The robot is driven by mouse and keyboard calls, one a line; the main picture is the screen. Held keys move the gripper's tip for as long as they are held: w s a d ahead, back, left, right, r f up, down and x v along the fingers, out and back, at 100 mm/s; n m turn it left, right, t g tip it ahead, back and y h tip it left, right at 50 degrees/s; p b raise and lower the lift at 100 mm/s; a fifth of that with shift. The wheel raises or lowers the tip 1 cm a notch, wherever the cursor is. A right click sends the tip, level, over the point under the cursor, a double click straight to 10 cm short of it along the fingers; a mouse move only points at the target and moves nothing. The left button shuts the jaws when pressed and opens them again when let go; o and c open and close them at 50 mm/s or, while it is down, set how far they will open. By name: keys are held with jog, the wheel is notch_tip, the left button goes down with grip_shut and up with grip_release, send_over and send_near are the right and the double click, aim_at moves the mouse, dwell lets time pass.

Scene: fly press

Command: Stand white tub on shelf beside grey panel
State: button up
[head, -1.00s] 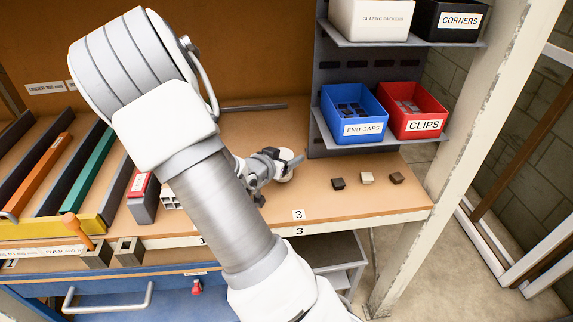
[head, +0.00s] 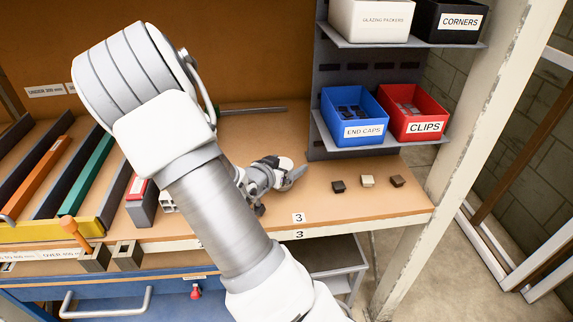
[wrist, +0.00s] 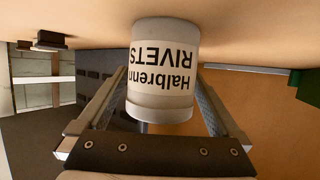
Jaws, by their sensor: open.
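The white tub (wrist: 162,65), labelled "Halbrenn RIVETS", fills the middle of the wrist view, where it shows upside down. It stands on the bench top, and only a small part of it (head: 285,163) shows in the head view behind my gripper (head: 280,180). In the wrist view my gripper (wrist: 161,85) is open, with one finger on each side of the tub; I cannot tell whether they touch it. The grey panel (head: 322,95) rises at the back right of the bench. Its lower shelf (head: 330,140) carries bins, as does its upper shelf (head: 345,40).
A blue END CAPS bin (head: 352,112) and a red CLIPS bin (head: 410,110) crowd the lower shelf. White and black bins stand above. A pale post (head: 490,120) stands at the right.

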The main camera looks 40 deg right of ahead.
jog(key=p+v, duration=0.3)
jog(key=v, duration=0.8)
jog(key=shift+s+a+r, duration=0.1)
jog(key=shift+a+r, duration=0.15)
jog(key=shift+s+a, duration=0.1)
jog(key=shift+a, duration=0.05)
